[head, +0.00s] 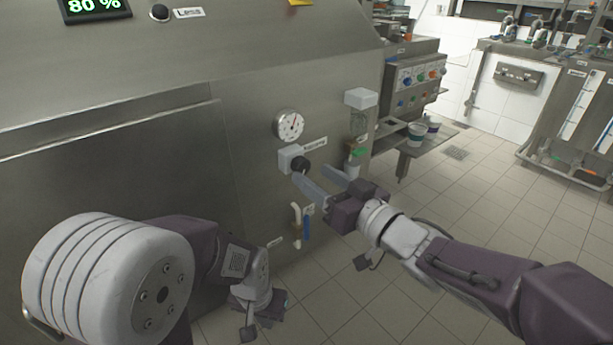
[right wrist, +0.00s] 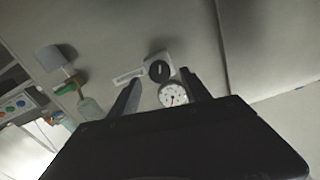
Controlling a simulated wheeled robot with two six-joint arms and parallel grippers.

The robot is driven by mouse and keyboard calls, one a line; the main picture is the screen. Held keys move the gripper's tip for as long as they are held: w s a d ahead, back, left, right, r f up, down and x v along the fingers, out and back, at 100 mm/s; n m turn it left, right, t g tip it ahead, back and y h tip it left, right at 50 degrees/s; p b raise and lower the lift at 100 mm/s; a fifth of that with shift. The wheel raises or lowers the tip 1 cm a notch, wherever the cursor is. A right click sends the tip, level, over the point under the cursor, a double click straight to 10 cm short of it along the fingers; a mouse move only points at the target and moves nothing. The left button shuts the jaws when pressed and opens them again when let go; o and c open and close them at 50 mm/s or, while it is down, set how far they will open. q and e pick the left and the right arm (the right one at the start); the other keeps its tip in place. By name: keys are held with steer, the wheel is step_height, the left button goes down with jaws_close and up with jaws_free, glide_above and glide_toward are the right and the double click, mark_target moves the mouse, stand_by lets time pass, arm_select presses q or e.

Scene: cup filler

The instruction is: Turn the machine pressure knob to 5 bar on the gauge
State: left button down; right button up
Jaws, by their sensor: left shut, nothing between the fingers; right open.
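The round white pressure gauge (head: 289,124) is on the steel machine front; its numbers are too small to read. Below it is the black pressure knob (head: 300,165) on a pale block, beside a small label. My right gripper (head: 314,178) is open at the knob's lower right, its fingers pointing at the panel. In the right wrist view the knob (right wrist: 159,70) appears between and slightly beyond the fingertips (right wrist: 158,76), with the gauge (right wrist: 173,94) below it. I cannot tell whether a finger touches the knob. My left gripper (head: 262,303) hangs low, shut and empty, away from the knob.
A blue-handled valve (head: 306,226) and white pipe sit below the knob. A white box (head: 361,98) and a green-handled fitting (head: 359,153) project to its right. Cups (head: 417,134) stand on a side shelf. The tiled floor at right is clear.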

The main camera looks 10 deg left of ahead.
mark_target(305, 169)
steer(key=b+x, duration=0.1)
steer(key=x, duration=0.2)
steer(key=shift+w+a, duration=0.3)
jaws_close()
steer(key=shift+n, duration=0.3)
steer(key=n, duration=0.2)
steer(key=shift+f+n, duration=0.1)
steer(key=shift+n, duration=0.2)
steer(key=shift+n+b, duration=0.6)
steer(key=shift+n, duration=0.9)
